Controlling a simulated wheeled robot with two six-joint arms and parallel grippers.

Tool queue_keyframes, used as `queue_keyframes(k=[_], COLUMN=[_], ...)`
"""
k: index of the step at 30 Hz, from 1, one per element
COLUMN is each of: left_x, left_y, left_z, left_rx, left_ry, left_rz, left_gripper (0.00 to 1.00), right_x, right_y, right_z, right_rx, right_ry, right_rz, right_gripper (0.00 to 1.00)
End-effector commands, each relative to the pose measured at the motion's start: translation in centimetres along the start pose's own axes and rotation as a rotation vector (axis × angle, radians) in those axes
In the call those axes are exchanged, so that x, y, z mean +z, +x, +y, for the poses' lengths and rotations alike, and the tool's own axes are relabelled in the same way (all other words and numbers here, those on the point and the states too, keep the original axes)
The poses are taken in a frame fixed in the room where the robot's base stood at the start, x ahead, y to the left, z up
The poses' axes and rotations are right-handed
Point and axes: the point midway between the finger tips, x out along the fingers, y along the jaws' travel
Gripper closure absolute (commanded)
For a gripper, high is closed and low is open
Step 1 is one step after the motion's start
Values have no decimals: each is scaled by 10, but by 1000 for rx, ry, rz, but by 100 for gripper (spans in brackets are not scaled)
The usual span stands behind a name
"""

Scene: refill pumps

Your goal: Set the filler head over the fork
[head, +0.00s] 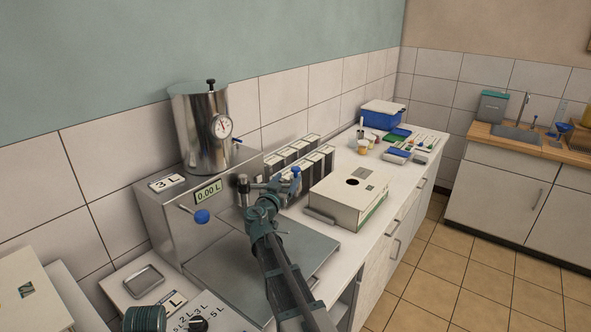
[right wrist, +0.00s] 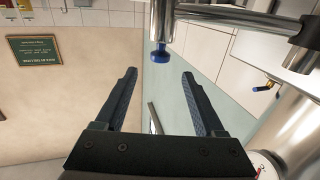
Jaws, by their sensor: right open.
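My right gripper (head: 264,191) is raised over the front of the metal filling machine (head: 165,217). In the right wrist view its two fingers (right wrist: 160,105) are spread with nothing between them. A metal fitting with a blue end (head: 296,170) shows just beyond the gripper; it may be the filler head. In the wrist view a blue-tipped metal piece (right wrist: 160,53) hangs from a rod ahead of the fingers, apart from them. A metal bar with a dark clamp (right wrist: 300,46) runs to the right there. I cannot make out the fork for certain.
A steel tank with a gauge (head: 198,125) stands on the machine. A white box with a round hole (head: 347,200) and several dark cartons (head: 281,163) stand to the right. The metal plate (head: 215,275) below looks clear.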

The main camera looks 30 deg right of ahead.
Motion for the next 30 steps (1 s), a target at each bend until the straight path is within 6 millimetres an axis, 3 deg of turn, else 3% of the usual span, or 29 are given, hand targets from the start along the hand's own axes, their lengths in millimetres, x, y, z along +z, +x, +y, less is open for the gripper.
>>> queue_keyframes(k=[3, 12, 18, 27, 30], left_x=[0, 0, 0, 0, 0], left_y=[0, 0, 0, 0, 0], left_z=[0, 0, 0, 0, 0], left_rx=[0, 0, 0, 0, 0], left_ry=[0, 0, 0, 0, 0], left_rz=[0, 0, 0, 0, 0], left_gripper=[50, 50, 50, 50, 50], right_x=[0, 0, 0, 0, 0], right_y=[29, 74, 85, 86, 86], right_z=[-2, -1, 0, 0, 0], right_rx=[3, 1, 0, 0, 0], right_ry=[0, 0, 0, 0, 0], right_rz=[0, -1, -1, -1, -1], right_gripper=[29, 29, 29, 29, 43])
